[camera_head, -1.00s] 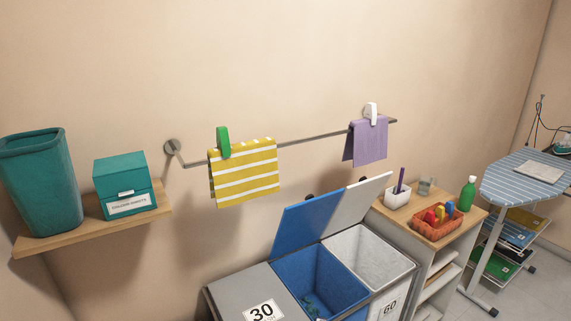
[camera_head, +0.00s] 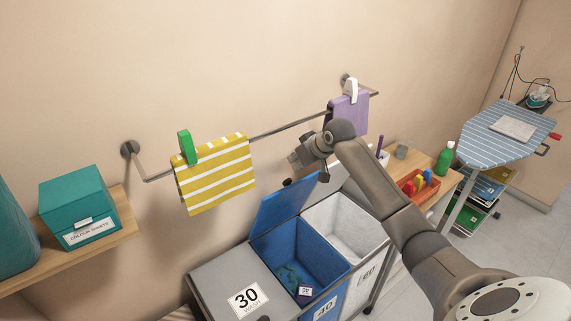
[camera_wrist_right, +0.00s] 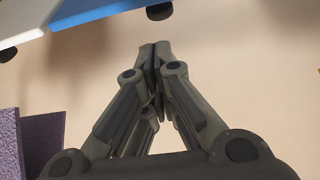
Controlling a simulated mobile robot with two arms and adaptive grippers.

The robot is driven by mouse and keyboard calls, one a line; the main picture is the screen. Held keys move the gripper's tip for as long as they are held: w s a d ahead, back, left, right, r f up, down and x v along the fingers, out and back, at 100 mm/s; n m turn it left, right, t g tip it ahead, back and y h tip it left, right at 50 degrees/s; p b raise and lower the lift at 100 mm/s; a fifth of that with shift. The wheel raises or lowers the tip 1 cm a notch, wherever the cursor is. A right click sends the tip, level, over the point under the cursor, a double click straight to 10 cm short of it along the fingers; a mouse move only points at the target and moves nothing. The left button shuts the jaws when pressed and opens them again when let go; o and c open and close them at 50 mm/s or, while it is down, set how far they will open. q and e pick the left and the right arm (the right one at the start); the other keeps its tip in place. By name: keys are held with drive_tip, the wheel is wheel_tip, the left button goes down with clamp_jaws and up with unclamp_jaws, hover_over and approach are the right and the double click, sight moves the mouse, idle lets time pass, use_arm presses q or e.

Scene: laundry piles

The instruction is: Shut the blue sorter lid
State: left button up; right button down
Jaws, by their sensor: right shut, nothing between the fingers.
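The blue sorter lid (camera_head: 284,207) stands raised at the back of the open blue bin (camera_head: 295,250), leaning toward the wall. In the head view my right gripper (camera_head: 297,161) is above the lid, near the wall, and appears apart from it. My right forearm hides part of the white lid beside it. In the right wrist view my right gripper (camera_wrist_right: 155,50) is shut and empty, and the blue lid (camera_wrist_right: 90,10) shows at the top left. My left gripper is not in view.
A wall rail (camera_head: 285,127) carries a yellow striped towel (camera_head: 216,175) and a purple towel (camera_head: 347,113) close to my right gripper. The grey lid (camera_head: 235,275) marked 30 is closed. The white bin (camera_head: 345,230) is open. A wooden-topped shelf unit stands to the right.

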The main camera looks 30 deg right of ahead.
drive_tip(key=p+x, duration=0.1)
drive_tip(key=x, duration=0.4)
drive_tip(key=shift+w, duration=0.2)
drive_tip(key=shift+x, duration=0.75)
drive_tip(key=shift+w+d+f, duration=0.1)
drive_tip(key=shift+f, duration=0.15)
